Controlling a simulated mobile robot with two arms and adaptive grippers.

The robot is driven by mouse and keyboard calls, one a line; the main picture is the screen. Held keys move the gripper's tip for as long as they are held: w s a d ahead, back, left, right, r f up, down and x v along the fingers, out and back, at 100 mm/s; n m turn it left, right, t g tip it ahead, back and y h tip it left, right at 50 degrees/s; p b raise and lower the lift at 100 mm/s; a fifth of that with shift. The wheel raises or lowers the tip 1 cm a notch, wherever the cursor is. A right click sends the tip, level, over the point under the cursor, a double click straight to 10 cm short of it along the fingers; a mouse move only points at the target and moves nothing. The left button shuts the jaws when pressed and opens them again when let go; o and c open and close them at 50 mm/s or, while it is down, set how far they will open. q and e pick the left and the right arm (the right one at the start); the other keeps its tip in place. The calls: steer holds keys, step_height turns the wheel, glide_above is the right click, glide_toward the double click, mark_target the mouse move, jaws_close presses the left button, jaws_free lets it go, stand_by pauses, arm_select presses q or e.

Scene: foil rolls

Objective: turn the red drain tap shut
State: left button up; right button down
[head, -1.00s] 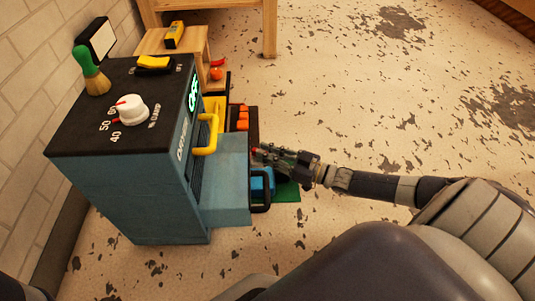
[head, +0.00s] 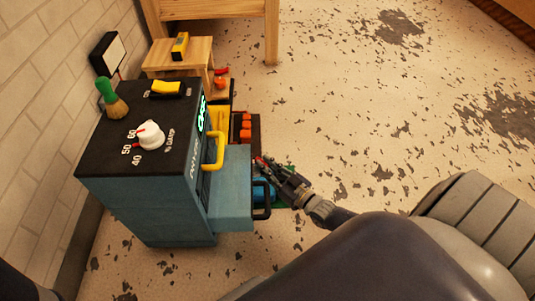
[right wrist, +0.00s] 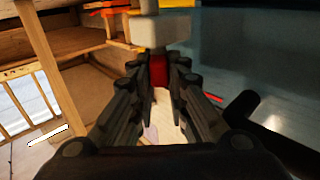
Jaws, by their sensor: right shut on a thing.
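The red drain tap (right wrist: 158,71) shows in the right wrist view as a small red piece between my fingertips, just below a pale block. My right gripper (right wrist: 160,82) is shut on it, one finger on each side. In the head view my right gripper (head: 264,168) is low beside the front of the blue-grey machine (head: 140,205), right of its pulled-out lower part (head: 232,190). The fingers hide most of the tap there, and I cannot tell its exact angle. My left gripper is not in view.
The machine has a white dial (head: 151,135), a yellow handle (head: 214,152) and a black handle (head: 262,200) close to my right fingers. A dark tray with orange pieces (head: 246,127) and a wooden stool (head: 178,58) stand behind. The floor to the right is clear.

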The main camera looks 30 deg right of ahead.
steer(key=shift+r+m+h, duration=0.1)
steer(key=shift+m+h, duration=0.2)
steer(key=shift+h, duration=0.2)
steer(key=c, duration=1.6)
jaws_free()
steer(key=shift+o, duration=0.2)
steer(key=s+d, duration=0.1)
steer(key=s, duration=1.1)
steer(key=shift+d, duration=0.2)
